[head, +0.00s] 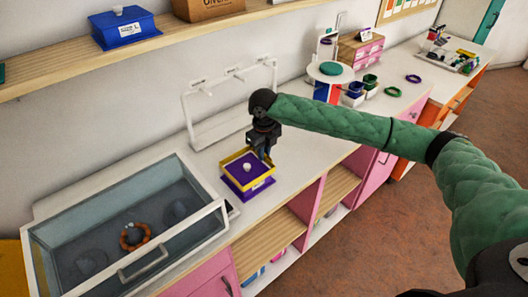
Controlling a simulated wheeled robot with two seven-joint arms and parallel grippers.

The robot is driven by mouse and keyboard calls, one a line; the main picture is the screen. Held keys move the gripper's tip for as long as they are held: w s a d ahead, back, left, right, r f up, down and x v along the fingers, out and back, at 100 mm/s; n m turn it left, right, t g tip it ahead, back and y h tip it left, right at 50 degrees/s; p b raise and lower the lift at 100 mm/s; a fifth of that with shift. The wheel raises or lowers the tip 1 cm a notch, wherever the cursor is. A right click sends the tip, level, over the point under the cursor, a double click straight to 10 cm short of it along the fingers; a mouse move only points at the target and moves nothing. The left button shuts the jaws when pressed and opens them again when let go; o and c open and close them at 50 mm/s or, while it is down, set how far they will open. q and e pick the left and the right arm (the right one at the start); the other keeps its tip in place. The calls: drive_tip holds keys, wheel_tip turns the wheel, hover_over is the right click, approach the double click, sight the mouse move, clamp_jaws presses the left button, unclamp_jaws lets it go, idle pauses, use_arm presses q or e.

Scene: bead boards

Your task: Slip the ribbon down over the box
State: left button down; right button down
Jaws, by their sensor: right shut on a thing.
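The purple box (252,191) stands on the white counter in the middle of the head view, with a small pale knob (247,167) on its top. The ribbon, a yellow square band (230,174), is around the upper part of the box; purple shows inside it and below it. My right gripper (267,157) comes down from above at the back right corner of the box and is shut on the ribbon's edge. The fingertips are small and partly hard to make out. My left gripper is not in view.
A glass-sided case (183,255) with an orange bead ring (134,236) stands left of the box. A white rack (187,110) is behind it. Cups and a round stand (330,72) are to the right. Open shelves are below the counter's front edge.

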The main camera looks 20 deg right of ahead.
drive_tip(key=shift+p, duration=0.4)
idle(0.4)
drive_tip(key=c, duration=1)
unclamp_jaws()
drive_tip(key=shift+o, duration=0.2)
drive_tip(key=shift+r+p, duration=3.15)
drive_tip(key=shift+r, duration=0.85)
